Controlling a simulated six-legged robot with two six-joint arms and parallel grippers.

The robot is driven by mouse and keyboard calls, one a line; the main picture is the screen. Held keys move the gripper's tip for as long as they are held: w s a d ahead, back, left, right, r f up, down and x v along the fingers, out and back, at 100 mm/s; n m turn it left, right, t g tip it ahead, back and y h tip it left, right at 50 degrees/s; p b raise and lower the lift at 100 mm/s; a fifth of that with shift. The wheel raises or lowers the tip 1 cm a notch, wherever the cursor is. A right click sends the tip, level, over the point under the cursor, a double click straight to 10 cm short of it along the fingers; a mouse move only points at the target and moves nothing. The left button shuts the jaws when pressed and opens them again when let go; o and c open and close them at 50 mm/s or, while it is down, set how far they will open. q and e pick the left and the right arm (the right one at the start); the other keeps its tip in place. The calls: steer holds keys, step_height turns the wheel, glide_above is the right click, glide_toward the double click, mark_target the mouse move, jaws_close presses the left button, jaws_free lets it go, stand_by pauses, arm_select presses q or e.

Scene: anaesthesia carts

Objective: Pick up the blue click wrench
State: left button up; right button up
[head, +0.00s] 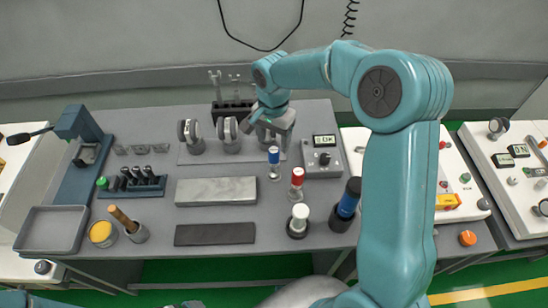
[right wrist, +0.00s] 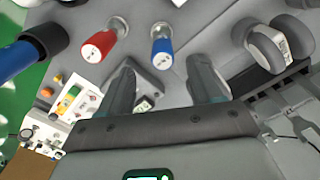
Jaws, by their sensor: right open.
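The blue click wrench (head: 274,156) stands upright on the grey bench, its blue handle end up with a white cap. In the right wrist view the blue wrench (right wrist: 162,45) lies beyond the fingertips, roughly centred between them. My right gripper (head: 274,134) is open and empty, just behind and above the wrench in the head view. Its two fingers (right wrist: 164,78) show spread apart in the right wrist view, and I see no contact with the wrench. A red-handled one (head: 297,176) and a white-topped one (head: 299,216) stand nearby. My left gripper is not in view.
A blue and black cylinder (head: 347,202) stands to the front right. A box with a display (head: 322,158) is right of the wrench. Grey round-headed items (head: 229,134) and a black rack (head: 233,110) are to the left and behind. A grey block (head: 216,191) lies front left.

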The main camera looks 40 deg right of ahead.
mark_target(274, 153)
step_height(274, 153, down, 5)
steer(key=shift+s+f, duration=0.15)
steer(key=f, duration=0.1)
steer(key=f+p, duration=0.1)
steer(key=f, duration=0.2)
steer(key=shift+w+d+f+p, duration=0.2)
steer(key=shift+w+p, duration=0.1)
steer(key=shift+w, duration=0.05)
steer(key=shift+f, duration=0.5)
steer(key=shift+c, duration=0.3)
jaws_close()
steer(key=shift+r, duration=0.1)
